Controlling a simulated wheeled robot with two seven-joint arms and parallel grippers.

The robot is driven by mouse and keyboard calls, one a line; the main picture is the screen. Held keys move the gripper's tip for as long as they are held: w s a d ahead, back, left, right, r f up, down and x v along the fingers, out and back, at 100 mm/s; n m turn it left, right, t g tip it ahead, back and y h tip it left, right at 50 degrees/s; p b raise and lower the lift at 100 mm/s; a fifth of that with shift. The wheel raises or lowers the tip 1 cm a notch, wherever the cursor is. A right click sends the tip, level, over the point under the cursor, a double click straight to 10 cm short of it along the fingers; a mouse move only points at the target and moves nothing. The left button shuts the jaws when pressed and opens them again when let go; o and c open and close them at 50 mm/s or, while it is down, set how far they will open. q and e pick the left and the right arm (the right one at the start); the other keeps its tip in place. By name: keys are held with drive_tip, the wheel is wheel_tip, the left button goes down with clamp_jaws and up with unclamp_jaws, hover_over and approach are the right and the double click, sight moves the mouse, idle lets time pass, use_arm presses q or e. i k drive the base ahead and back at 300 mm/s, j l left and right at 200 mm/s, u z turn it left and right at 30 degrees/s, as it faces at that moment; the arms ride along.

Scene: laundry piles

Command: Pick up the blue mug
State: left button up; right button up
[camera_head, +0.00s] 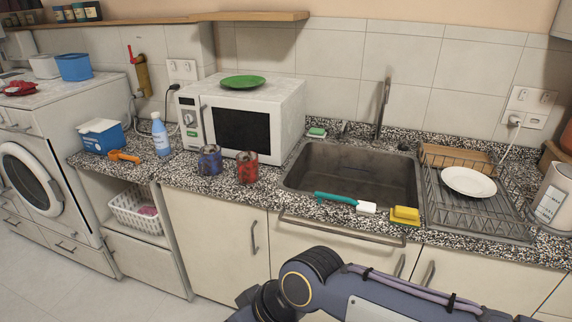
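The blue mug (209,160) stands upright on the speckled counter, in front of the microwave's left side. It has some reddish patches. A red mug (247,167) stands just to its right, a small gap apart. An arm of mine crosses the bottom right of the picture, well in front of and to the right of the mugs. Neither gripper's fingers show.
A white microwave (285,108) with a green plate (242,82) on top stands behind the mugs. A blue bottle (160,135) is to the left. The sink (352,174), a teal brush (335,198) and a yellow sponge (405,215) are to the right. A drying rack (478,218) holds a white plate (468,181).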

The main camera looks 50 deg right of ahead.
sight(212, 159)
drive_tip(key=j+z, duration=0.1)
drive_tip(key=z, duration=1.25)
drive_tip(key=k+l, duration=0.05)
drive_tip(key=l, duration=0.05)
